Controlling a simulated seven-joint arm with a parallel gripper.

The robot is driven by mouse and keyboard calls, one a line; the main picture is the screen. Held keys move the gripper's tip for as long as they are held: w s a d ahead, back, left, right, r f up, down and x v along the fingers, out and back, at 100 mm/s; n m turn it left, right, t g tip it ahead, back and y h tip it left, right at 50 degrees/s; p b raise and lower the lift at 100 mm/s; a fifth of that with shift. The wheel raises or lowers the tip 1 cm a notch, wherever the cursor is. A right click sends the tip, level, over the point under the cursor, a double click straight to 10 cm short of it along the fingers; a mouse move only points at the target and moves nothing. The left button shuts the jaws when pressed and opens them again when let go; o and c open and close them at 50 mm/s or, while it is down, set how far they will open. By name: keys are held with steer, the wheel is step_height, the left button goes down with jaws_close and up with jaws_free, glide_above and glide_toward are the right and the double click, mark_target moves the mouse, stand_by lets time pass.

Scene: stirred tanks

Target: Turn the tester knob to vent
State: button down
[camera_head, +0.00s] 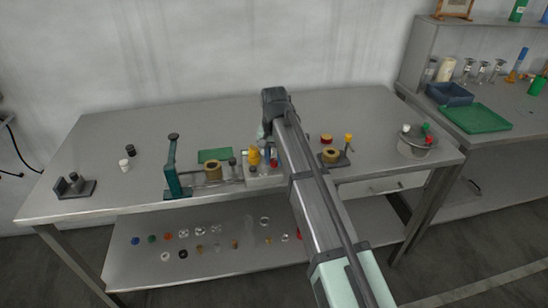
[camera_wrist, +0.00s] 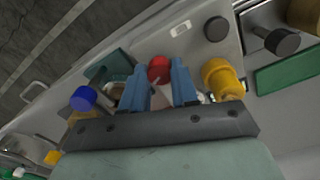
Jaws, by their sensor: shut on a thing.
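My gripper (camera_wrist: 160,92) has its two blue fingers shut on a small part of the tester, which I take to be the tester knob. A pale pointed piece (camera_wrist: 160,102) of it shows between the fingers, and most of it is hidden. A red round cap (camera_wrist: 159,68) stands just beyond the fingertips. The tester's light grey body (camera_wrist: 193,48) lies beneath and carries a small white label. In the head view my arm hides the fingers; part of the tester body (camera_head: 262,183) shows to the left of the arm. I cannot read the knob's setting.
A yellow fitting (camera_wrist: 222,78) stands close right of the fingers, and a blue cap (camera_wrist: 83,99) close left. A black knob (camera_wrist: 215,28) lies beyond. A teal press (camera_head: 173,170) and a pot (camera_head: 413,150) stand on the bench, whose back left is clear.

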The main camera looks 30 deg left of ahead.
mark_target(274, 160)
steer(key=n, duration=1.2)
steer(key=shift+n, duration=0.4)
stand_by(0.4)
steer(key=c, duration=0.9)
jaws_free()
steer(key=shift+o, duration=0.2)
steer(key=shift+r, duration=0.1)
step_height(274, 160, up, 14)
steer(key=shift+f, duration=0.2)
